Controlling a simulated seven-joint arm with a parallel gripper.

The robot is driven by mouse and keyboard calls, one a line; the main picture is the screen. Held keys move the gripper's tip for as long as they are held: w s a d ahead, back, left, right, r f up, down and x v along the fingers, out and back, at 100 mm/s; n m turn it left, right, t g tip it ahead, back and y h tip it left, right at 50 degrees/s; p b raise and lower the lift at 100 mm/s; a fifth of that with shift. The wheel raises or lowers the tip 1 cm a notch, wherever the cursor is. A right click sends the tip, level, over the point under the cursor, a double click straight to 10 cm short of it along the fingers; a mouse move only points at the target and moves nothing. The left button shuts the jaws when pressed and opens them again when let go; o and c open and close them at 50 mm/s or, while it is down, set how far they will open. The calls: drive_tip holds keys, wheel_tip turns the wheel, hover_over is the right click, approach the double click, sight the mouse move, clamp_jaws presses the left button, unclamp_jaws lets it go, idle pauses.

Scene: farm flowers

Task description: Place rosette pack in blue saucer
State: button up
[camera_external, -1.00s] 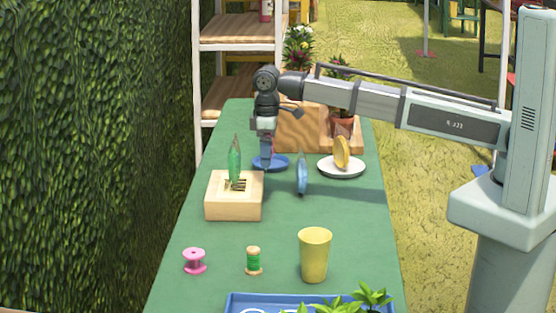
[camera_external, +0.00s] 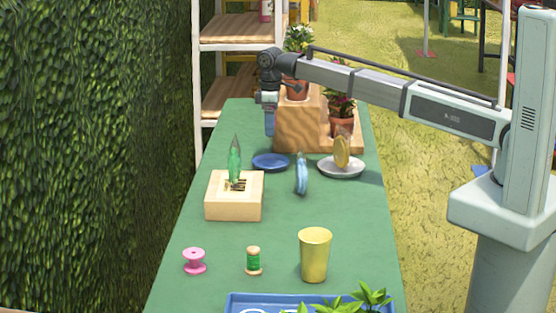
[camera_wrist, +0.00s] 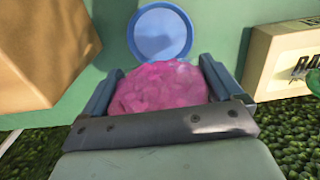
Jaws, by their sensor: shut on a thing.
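The rosette pack (camera_wrist: 160,86) is a bumpy pink mass between the two blue fingers of my gripper (camera_wrist: 158,84) in the wrist view. My gripper is shut on it. In the external view my gripper (camera_external: 270,122) hangs above the table, over the far side of the blue saucer; the pack cannot be made out there. The blue saucer (camera_external: 270,162) lies flat on the green table and looks empty. In the wrist view the saucer (camera_wrist: 160,35) shows just beyond the pack, apart from it.
A wooden stand (camera_external: 297,130) with potted plants is right of my gripper. A white saucer (camera_external: 341,170) holds a yellow disc. A blue disc (camera_external: 301,174) stands nearby. A slotted block (camera_external: 234,198) holds a green piece. Spools, a yellow cup (camera_external: 314,255) and a blue tray are nearer the camera.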

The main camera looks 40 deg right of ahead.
drive_tip(key=shift+f, duration=4.6)
drive_tip(key=shift+f, duration=0.15)
drive_tip(key=o, duration=0.7)
wheel_tip(320, 180, up, 12)
drive_tip(key=shift+r, duration=0.15)
